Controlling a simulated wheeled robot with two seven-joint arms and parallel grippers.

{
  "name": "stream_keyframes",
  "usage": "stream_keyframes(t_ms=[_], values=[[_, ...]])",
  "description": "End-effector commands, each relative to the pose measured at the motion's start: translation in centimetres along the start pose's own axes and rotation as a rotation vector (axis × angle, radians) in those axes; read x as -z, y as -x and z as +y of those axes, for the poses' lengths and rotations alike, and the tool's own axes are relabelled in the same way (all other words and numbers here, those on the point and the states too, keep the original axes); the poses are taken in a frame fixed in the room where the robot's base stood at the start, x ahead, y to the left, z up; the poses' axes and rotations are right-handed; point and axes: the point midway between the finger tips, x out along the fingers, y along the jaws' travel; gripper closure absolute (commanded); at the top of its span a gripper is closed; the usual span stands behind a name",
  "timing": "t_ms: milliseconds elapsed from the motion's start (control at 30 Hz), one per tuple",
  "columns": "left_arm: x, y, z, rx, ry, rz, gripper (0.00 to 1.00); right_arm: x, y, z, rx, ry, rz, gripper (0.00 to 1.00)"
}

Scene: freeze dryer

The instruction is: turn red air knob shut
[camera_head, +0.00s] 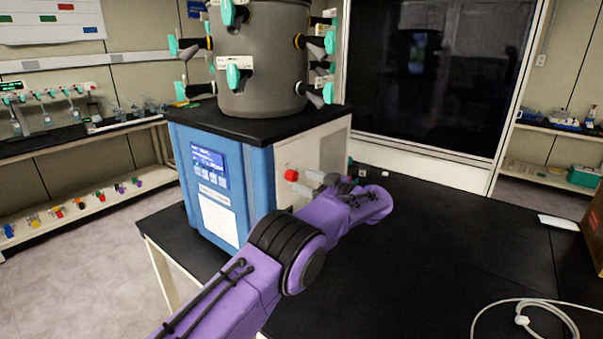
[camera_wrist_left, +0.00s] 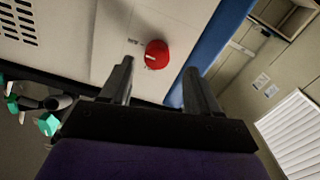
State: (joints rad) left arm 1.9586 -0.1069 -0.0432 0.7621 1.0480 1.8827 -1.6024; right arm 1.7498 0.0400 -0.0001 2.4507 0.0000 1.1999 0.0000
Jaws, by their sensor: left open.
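The red air knob (camera_head: 291,175) sits on the light side panel of the blue freeze dryer (camera_head: 213,189), near the front corner. In the left wrist view the red knob (camera_wrist_left: 156,54) shows as a round cap with a small pale mark, ahead of the fingertips and between their lines. My left gripper (camera_head: 312,184) is just to the right of the knob in the head view, apart from it. In the wrist view the left gripper (camera_wrist_left: 157,80) has its two dark fingers spread with nothing between them. My right gripper is not in view.
The dryer stands on a black table (camera_head: 420,240) with clear room to the right. A grey drum (camera_head: 262,60) with teal-handled valves tops the dryer. A white cable (camera_head: 522,320) lies at the front right. A brown box (camera_head: 595,235) is at the right edge.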

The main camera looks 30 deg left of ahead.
Motion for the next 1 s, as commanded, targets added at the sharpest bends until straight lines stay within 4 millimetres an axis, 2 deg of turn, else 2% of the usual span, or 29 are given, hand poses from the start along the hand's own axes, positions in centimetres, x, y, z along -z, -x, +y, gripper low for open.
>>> stream_keyframes(t_ms=[33, 200, 467, 500, 667, 1000], values=[[0.3, -0.9, 0.0, 0.002, -0.001, -0.001, 0.39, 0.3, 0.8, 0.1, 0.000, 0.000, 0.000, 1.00], [0.1, -2.7, 0.1, -0.003, 0.000, -0.001, 0.39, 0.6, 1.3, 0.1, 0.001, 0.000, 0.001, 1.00], [-0.2, -2.9, 0.2, -0.006, 0.000, -0.001, 0.39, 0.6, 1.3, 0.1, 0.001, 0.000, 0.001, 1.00], [-0.2, -2.9, 0.2, -0.006, 0.000, -0.001, 0.42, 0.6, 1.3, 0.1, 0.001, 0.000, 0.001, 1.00], [-0.2, -2.9, 0.2, -0.006, 0.000, -0.001, 0.94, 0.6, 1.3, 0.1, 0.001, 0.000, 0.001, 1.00], [-0.3, -2.9, 0.2, -0.006, 0.033, -0.001, 0.95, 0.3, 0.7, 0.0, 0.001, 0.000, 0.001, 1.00]])
